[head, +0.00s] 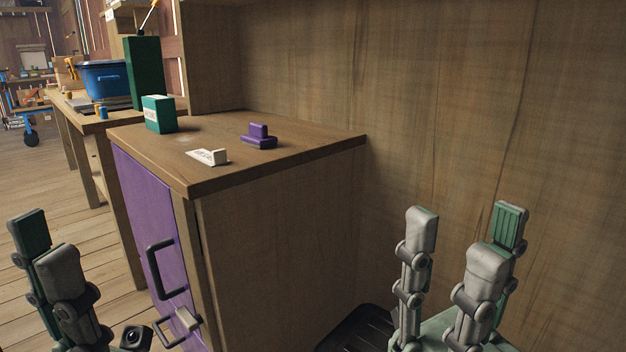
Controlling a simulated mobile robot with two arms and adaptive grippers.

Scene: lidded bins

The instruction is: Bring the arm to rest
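My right gripper (462,240) is at the lower right, pointing up. Its fingers stand apart with nothing between them, and it touches nothing that I can see. My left gripper (45,240) is at the lower left corner, partly cut off by the frame edge. Its visible fingers point up, and I see nothing held, but how far they are spread is unclear. Between the two grippers stands a wooden cabinet (280,245) with a purple door (150,220) and black handles.
On the cabinet top are a green and white box (159,114), a purple block-shaped piece (258,137) and a small white labelled piece (208,157). A wooden wall (420,100) rises behind. A workbench with a blue bin (106,80) stands at the back left. Floor shows at left.

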